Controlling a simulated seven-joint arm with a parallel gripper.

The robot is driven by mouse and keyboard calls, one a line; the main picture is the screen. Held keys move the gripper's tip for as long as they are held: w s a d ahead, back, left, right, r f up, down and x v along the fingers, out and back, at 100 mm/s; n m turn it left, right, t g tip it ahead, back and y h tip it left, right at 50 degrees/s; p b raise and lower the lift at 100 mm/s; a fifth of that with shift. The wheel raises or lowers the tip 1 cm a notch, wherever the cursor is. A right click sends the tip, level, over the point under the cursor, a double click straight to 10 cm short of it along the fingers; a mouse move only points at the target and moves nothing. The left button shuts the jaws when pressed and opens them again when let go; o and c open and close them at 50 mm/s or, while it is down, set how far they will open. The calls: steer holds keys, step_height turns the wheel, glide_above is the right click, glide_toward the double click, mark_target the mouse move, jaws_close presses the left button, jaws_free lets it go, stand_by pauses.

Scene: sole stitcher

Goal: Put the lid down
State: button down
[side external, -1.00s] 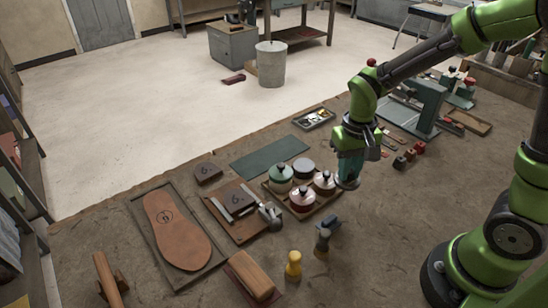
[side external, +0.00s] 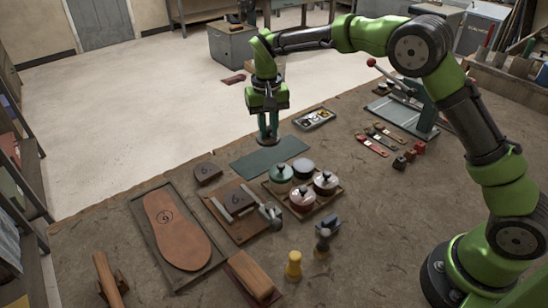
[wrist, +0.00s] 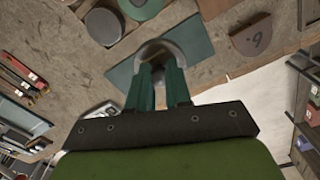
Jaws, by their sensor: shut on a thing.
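My gripper (side external: 268,132) points down and is shut on a round grey lid (side external: 261,142), gripped near its middle. The lid is low by the far edge of the dark green mat (side external: 262,161). Whether it touches the mat I cannot tell. In the wrist view the lid (wrist: 186,52) shows in front of the fingers, over the mat (wrist: 119,82), partly hidden by them. On the near side of the mat a wooden tray (side external: 318,211) holds several round tins. One tin (side external: 303,166) shows a flat grey top without a knob; the others have knobbed green or red lids.
A small parts tray (side external: 315,119) lies right of the mat and a brown sole piece (side external: 207,172) left of it. A hammer (side external: 270,214) lies left of the tins. Coloured straps (side external: 373,145) lie to the right. Most of the mat is clear.

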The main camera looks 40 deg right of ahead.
glide_above(249, 166)
steer(key=f, duration=0.1)
step_height(249, 166, down, 10)
steer(key=shift+r, duration=0.2)
stand_by(0.3)
steer(key=shift+f, duration=0.15)
steer(key=c, duration=1.1)
jaws_free()
steer(key=shift+o, duration=0.2)
